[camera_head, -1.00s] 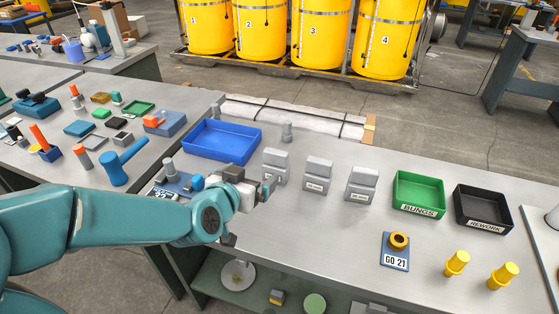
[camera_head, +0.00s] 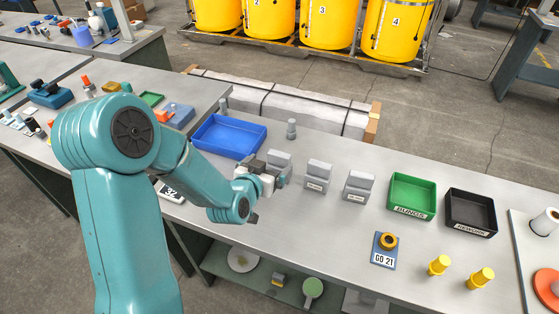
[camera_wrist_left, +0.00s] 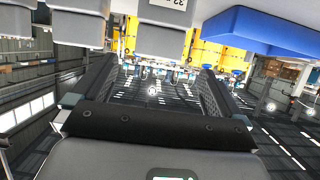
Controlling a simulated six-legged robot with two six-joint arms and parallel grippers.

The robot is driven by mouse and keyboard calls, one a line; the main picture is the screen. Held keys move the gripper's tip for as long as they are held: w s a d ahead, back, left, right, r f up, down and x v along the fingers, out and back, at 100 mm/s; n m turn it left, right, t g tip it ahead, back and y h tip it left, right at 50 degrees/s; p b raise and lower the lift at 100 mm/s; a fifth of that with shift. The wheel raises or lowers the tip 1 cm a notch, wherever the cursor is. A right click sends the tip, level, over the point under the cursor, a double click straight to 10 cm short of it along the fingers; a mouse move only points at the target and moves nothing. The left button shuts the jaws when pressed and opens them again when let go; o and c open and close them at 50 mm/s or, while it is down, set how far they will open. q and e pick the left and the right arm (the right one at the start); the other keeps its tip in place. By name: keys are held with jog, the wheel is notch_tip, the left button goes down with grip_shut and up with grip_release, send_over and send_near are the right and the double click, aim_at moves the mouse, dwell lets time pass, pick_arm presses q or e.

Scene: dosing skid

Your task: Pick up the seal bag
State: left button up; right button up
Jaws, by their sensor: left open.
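Three grey, stepped items that look like bags or small bins stand in a row on the bench: the left one (camera_head: 281,160), the middle one (camera_head: 318,174) and the right one (camera_head: 358,186). The latter two bear white labels too small to read; I cannot tell which, if any, is the seal bag. My left gripper (camera_head: 274,178) is at the left item and hides its lower part; contact cannot be told. In the left wrist view the gripper (camera_wrist_left: 152,90) is open with nothing between its fingers. A labelled grey item (camera_wrist_left: 160,35) is at the top there, upside down. My right gripper is out of view.
A blue tray (camera_head: 205,147) lies behind and left of the gripper. Green (camera_head: 400,205) and black (camera_head: 460,222) trays, a GO 21 plate (camera_head: 383,258) and two yellow plugs (camera_head: 439,265) are to the right. Bare bench lies between.

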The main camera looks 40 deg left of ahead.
aim_at(281, 153)
pick_arm(q)
jog(key=x, duration=0.4)
jog(key=shift+w, duration=0.25)
jog(key=p+x, duration=0.1)
jog(key=x, duration=0.4)
jog(key=shift+w+r, duration=0.15)
jog(key=shift+r, duration=0.05)
jog(key=c, duration=0.9)
jog(key=shift+c, duration=0.6)
jog(key=shift+r, duration=0.1)
